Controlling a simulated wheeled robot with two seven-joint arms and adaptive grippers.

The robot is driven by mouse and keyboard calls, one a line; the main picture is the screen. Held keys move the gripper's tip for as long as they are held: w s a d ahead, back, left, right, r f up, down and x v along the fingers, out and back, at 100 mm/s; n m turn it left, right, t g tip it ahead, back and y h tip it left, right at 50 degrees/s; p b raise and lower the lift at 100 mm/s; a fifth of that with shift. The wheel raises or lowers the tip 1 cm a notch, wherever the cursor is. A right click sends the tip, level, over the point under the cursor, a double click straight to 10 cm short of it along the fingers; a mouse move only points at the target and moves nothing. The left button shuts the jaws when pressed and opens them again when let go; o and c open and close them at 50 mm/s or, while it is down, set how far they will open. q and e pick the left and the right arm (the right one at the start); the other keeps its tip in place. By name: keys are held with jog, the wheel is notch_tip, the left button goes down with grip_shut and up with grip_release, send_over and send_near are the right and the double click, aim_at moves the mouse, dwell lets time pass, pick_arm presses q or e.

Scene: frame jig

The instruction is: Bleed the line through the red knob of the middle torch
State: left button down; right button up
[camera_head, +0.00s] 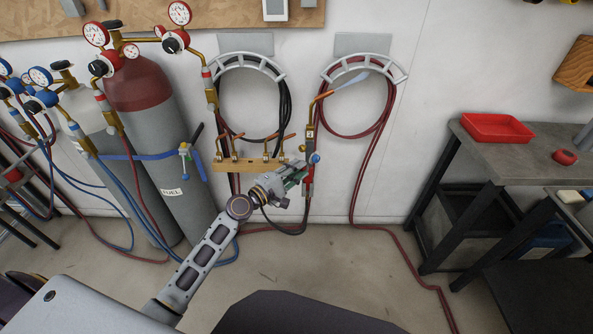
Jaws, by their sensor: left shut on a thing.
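A torch (310,136) with a brass body and a bent copper tip stands upright at the right end of a wooden rack (232,166). A blue knob (315,158) sticks out on its right side. Red shows on its lower part, next to my left gripper (302,174). My left gripper is shut at the red knob's place, and its fingers hide the knob itself. A pale bluish streak (352,80) runs up and right from the torch tip. My right gripper is not in view.
Two gas cylinders with gauges stand at the left, the nearer one (163,125) red-topped. Hoses hang coiled on two wall holders (364,64) and trail over the floor. A bench with a red tray (497,128) stands at the right.

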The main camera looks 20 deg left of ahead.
pick_arm(q)
jog(key=c, duration=1.2)
grip_release()
jog(key=shift+c, duration=0.2)
jog(key=v, duration=1.2)
jog(key=shift+f, duration=0.1)
